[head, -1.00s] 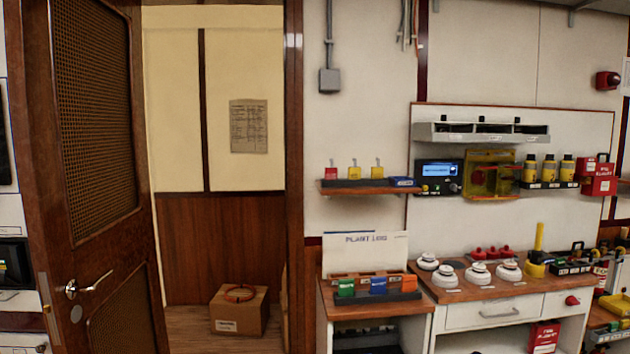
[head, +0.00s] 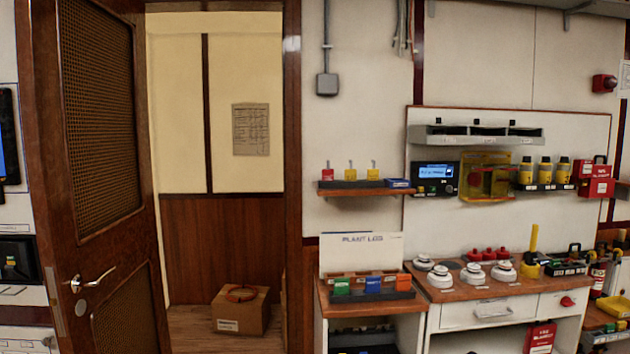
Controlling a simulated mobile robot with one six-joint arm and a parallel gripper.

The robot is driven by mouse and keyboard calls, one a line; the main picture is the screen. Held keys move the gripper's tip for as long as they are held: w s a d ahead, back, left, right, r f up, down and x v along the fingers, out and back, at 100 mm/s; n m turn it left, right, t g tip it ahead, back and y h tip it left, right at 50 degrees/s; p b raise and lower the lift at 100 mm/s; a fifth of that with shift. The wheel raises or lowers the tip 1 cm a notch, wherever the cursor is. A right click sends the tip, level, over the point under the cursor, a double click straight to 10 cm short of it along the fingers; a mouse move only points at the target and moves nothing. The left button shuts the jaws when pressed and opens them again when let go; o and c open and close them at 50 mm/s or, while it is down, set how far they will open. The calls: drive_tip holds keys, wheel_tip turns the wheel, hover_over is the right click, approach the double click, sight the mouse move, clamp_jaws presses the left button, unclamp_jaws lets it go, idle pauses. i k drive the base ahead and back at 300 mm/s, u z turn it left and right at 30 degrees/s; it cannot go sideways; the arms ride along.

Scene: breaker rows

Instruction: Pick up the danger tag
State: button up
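No item in view can be surely read as the danger tag. A small red tag-like piece (head: 328,174) and two yellow ones (head: 350,173) (head: 373,173) stand upright in a dark holder on the small wall shelf (head: 335,191). They are too small to read. On the desk below, a rack holds a green block (head: 341,287), a blue one (head: 373,285) and an orange one (head: 404,282), in front of a board marked "PLANT LOG" (head: 360,247). My gripper is not in view.
A wooden door (head: 105,180) stands open at left. Beyond it a cardboard box (head: 240,312) sits on the floor. At right, a workbench (head: 460,287) carries white detectors (head: 438,276) and a yellow tool (head: 532,255). A wall panel (head: 432,217) above holds a lit blue display (head: 436,172).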

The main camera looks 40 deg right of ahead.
sight(328, 175)
drive_tip(key=z, duration=0.1)
drive_tip(key=i, duration=0.95)
drive_tip(key=u, duration=0.15)
drive_tip(key=k, duration=0.95)
drive_tip(key=z, duration=0.15)
drive_tip(key=i, duration=0.65)
